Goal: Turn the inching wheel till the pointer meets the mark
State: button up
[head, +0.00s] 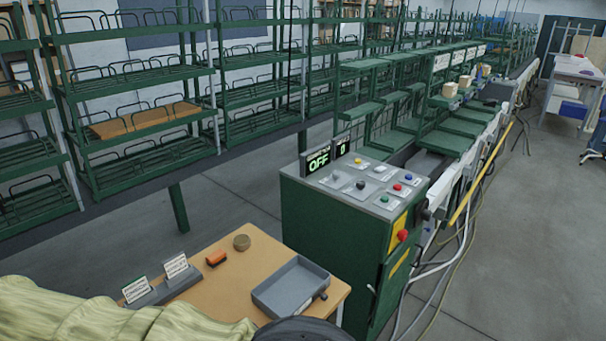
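I cannot make out an inching wheel, a pointer or a mark for certain in the head view. A green control cabinet (325,235) stands in the middle, with buttons and knobs on its sloped grey top (345,184). Its display (318,160) reads OFF, and a smaller display (343,149) beside it seems to read 0. A red knob (403,235) sits on a yellow plate on its right side, with a dark round part (424,212) above it. My gripper is not in view.
Green racks (140,110) line the left. Cables lie right of the cabinet; the floor (530,240) beyond is clear.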

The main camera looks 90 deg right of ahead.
aim_at(422, 213)
jog(key=z, duration=3.65)
jog(key=i, duration=1.65)
